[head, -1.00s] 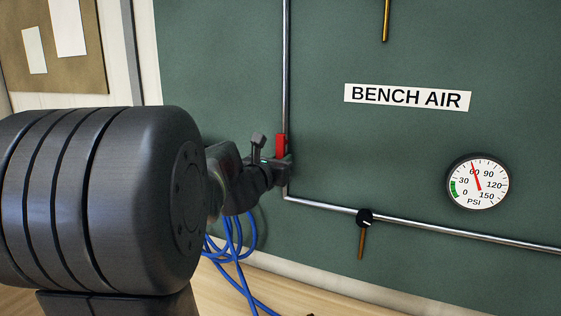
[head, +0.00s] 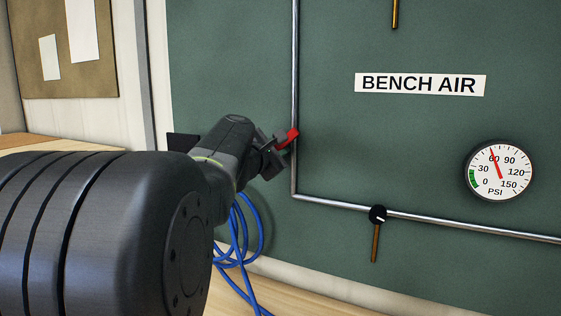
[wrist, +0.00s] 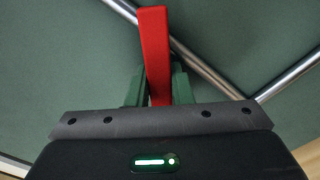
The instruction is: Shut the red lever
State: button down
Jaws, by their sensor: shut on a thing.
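The red lever (head: 288,138) is on the upright metal pipe of the green panel. In the head view it is tilted, sloping up to the right across the pipe. My gripper (head: 272,152) is at the lever, left of the pipe. In the wrist view the red lever (wrist: 155,45) stands between the green fingers of my gripper (wrist: 159,88), which are shut on it. The lever's far end sticks out past the fingers. The valve body under the lever is hidden by my gripper.
A pressure gauge (head: 499,170) reads near 60 PSI. A black valve with a brown handle (head: 376,242) hangs on the lower pipe (head: 470,228). A BENCH AIR label (head: 419,84) is above. Blue hoses (head: 240,255) hang below my gripper.

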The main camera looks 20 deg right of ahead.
jog(key=m+b, duration=0.2)
jog(key=m, duration=0.1)
jog(key=r+m, duration=0.1)
jog(key=shift+w+a+m+b, duration=0.25)
jog(key=shift+w+m+b, duration=0.05)
jog(key=shift+b, duration=0.1)
jog(key=shift+w+a+r+m+b, duration=0.1)
jog(key=shift+r+m+b, duration=0.4)
jog(key=shift+m, duration=0.5)
jog(key=shift+r+m+b, duration=0.35)
jog(key=shift+m+b, duration=0.15)
jog(key=shift+m, duration=0.5)
jog(key=c, duration=1.3)
grip_release()
jog(key=b+v, duration=0.2)
jog(key=v, duration=1.1)
jog(key=shift+s+a, duration=0.25)
jog(key=shift+a, duration=0.1)
